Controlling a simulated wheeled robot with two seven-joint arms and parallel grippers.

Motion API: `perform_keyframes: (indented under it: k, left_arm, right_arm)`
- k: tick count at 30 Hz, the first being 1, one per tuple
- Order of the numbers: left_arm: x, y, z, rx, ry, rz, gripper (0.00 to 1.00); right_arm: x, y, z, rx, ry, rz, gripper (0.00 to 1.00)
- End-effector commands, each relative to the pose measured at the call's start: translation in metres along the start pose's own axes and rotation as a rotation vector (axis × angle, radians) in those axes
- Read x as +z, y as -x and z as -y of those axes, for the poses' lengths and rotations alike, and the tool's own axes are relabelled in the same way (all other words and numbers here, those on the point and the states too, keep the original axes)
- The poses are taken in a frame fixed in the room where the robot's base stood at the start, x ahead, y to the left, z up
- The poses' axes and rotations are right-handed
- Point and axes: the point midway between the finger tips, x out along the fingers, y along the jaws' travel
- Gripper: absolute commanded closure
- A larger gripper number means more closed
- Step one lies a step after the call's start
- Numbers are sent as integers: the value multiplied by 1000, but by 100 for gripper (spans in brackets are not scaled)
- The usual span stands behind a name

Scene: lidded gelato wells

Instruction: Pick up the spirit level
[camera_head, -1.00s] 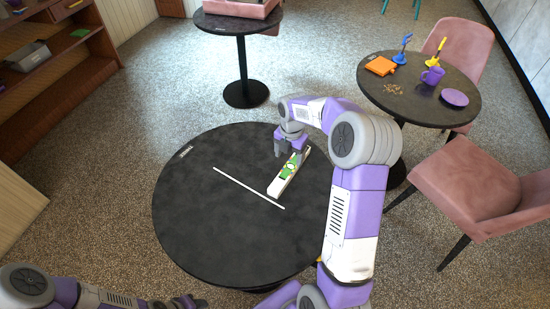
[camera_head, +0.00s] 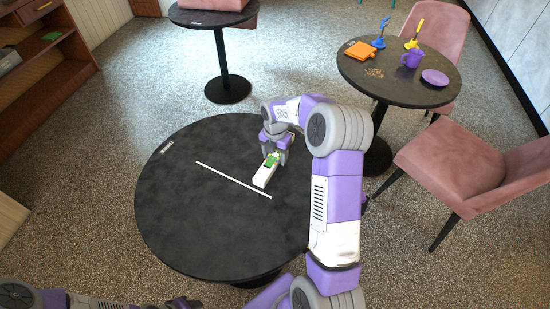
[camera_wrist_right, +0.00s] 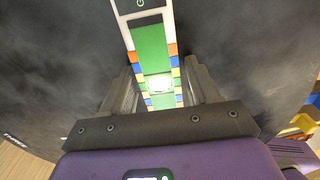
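The spirit level (camera_head: 263,179) is a white bar with a green section, lying on the round dark table (camera_head: 190,225). Its far part is hidden under my right gripper (camera_head: 274,157). In the right wrist view, the level (camera_wrist_right: 150,45) shows green with coloured patches along its edges and a pale vial. It runs between the two grey fingers of my right gripper (camera_wrist_right: 160,80), one on each side. The fingers look open, close to its sides; contact is hard to judge. My left arm shows at the lower left; its gripper (camera_head: 182,303) is cut by the bottom edge, its opening unclear.
A thin white line (camera_head: 233,180) lies on the table left of the level. Another round table (camera_head: 440,98) at upper right holds an orange item (camera_head: 361,50), a purple mug (camera_head: 411,58) and a purple saucer (camera_head: 435,77). Pink chairs (camera_head: 460,165) stand at right. The near tabletop is clear.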

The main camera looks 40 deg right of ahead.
Motion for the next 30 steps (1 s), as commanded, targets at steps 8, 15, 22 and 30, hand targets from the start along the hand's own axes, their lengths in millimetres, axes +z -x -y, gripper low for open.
perform_keyframes:
  k: [8, 15, 22, 30]
  left_arm:
    - [0, 0, 0, 0, 0, 0, 57]
    - [0, 1, 0, 0, 0, 0, 57]
    - [1, 15, -6, 0, 0, 0, 57]
    - [1, 32, -12, 0, 0, 0, 57]
  right_arm:
    - [0, 0, 0, 0, 0, 0, 84]
    - [0, 2, 0, 1, 0, 1, 85]
    - [1, 37, -1, 3, -1, 3, 85]
    - [0, 88, -2, 3, -1, 3, 85]
